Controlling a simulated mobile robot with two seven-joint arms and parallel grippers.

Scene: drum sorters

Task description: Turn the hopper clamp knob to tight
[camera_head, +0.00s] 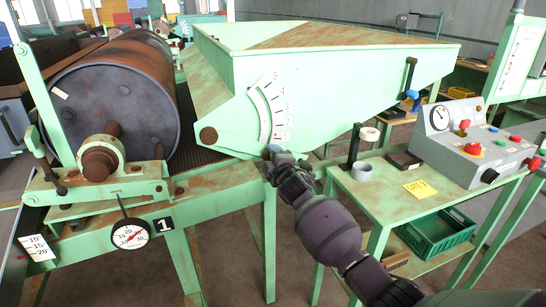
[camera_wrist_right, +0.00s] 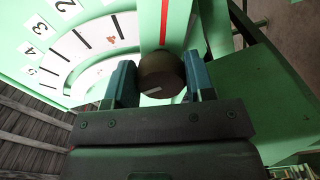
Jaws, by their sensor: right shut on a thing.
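The green hopper (camera_head: 340,98) stands at the middle of the head view, with a white arc scale (camera_head: 266,108) on its side. My right gripper (camera_head: 273,152) reaches up to the hopper's lower edge, just below the scale, and hides what it holds there. In the right wrist view, a dark brown round knob (camera_wrist_right: 162,74) with a pale mark on its face sits between the two blue-grey fingers. The gripper is shut on this knob. A green arm with a red line (camera_wrist_right: 165,20) rises behind the knob, beside the numbered scale (camera_wrist_right: 75,48). My left gripper is not in view.
A rusty drum (camera_head: 118,95) on a green frame stands at left, with a dial gauge (camera_head: 130,233) below. At right, a green bench carries a control box (camera_head: 470,140), a yellow card (camera_head: 419,188) and a white ring-shaped cup (camera_head: 362,171). A green crate (camera_head: 437,232) sits beneath.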

